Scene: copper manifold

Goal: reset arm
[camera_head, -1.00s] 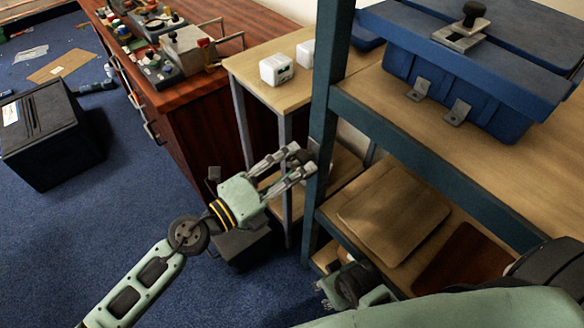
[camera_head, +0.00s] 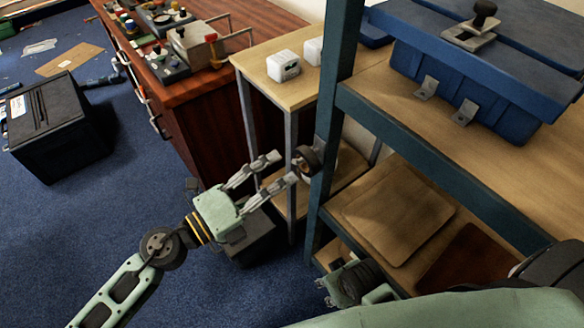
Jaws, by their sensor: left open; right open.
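My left gripper (camera_head: 272,170) is open and empty, with its two fingers apart. It points up and right, in front of the small light wood table and close to the teal shelf post. A dark round part (camera_head: 306,158) shows just beyond its fingertips; I cannot tell whether they touch. My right gripper (camera_head: 325,292) is low in the picture near the foot of the shelf. It is partly hidden by its own arm, and its fingers are small here. No copper manifold can be made out.
The teal shelf (camera_head: 343,95) carries a blue toolbox (camera_head: 465,85) and, lower, a wooden board (camera_head: 390,215). A small table (camera_head: 262,72) holds white boxes (camera_head: 283,66). A red-brown cabinet (camera_head: 190,130) stands behind. A black crate (camera_head: 60,130) sits on the blue carpet, which is open at left.

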